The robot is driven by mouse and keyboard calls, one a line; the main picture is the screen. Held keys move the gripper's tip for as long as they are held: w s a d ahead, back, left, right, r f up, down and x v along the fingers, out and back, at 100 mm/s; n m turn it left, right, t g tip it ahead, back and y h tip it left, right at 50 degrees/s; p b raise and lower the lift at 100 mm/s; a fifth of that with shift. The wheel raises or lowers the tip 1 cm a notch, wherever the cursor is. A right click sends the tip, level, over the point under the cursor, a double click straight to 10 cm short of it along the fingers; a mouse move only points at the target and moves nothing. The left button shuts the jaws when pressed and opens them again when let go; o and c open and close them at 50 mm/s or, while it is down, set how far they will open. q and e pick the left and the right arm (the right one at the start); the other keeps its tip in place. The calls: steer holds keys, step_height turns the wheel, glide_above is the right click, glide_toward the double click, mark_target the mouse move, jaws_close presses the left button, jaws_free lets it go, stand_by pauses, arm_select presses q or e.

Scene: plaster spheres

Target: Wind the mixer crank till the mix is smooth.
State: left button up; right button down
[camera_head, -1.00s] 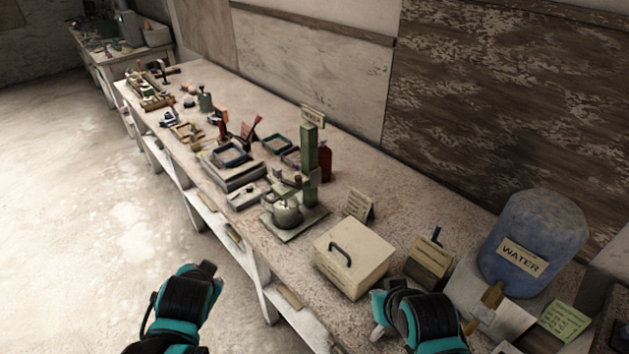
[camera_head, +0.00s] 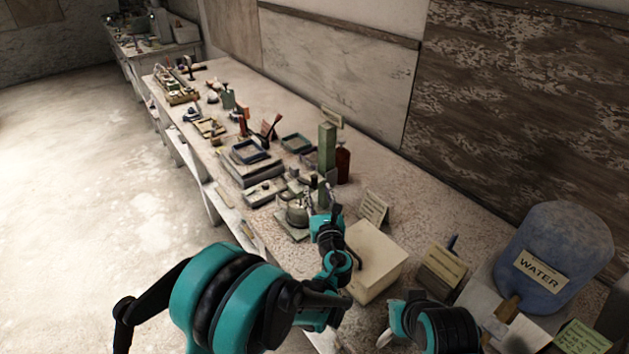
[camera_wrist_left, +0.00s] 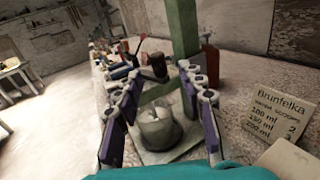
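The mixer is a green upright column (camera_head: 327,150) on a base plate with a rounded grey pot (camera_head: 296,213) at its foot. My left gripper (camera_head: 322,200) is at the mixer's near right side, partly covering it. In the left wrist view its fingers (camera_wrist_left: 164,76) are spread, with the pot (camera_wrist_left: 157,130) and column (camera_wrist_left: 181,35) beyond and between them. A dark knob (camera_wrist_left: 157,66), perhaps the crank's grip, shows between the fingertips; I cannot tell whether they touch it. The mix inside the pot is not visible. My right gripper (camera_head: 388,335) is low, by the box, its opening unclear.
A cream box (camera_head: 373,262) stands right of the mixer, beside a written card (camera_head: 372,208). A blue water jug (camera_head: 555,255) is at the right. A reddish-brown bottle (camera_head: 343,165) stands behind the column. Trays (camera_head: 250,152) and tools crowd the bench leftward.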

mark_target(315, 182)
arm_select(q)
steer(key=w, duration=0.4)
steer(key=w+a+b, duration=0.1)
steer(key=w, duration=0.1)
steer(key=shift+w, duration=0.2)
jaws_close()
